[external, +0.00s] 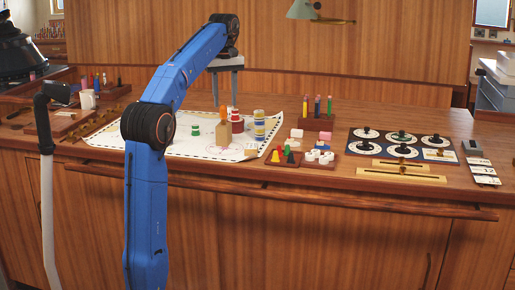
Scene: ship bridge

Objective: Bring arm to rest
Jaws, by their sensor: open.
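My blue arm (147,205) rises in front of the counter and bends over it in the external view. My gripper (225,97) hangs from its end, pointing down, with two grey fingers spread apart. Nothing shows between the fingers. I cannot tell the exact gap between the fingertips and the things below.
Red-and-white (237,121) and blue-and-yellow (259,126) stacks and a green piece (195,130) stand on the chart. Right are wooden trays (281,160), a dial board (404,144) and a yellow slide bar (395,173). A rail (350,197) runs along the front. A mug (87,99) stands left.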

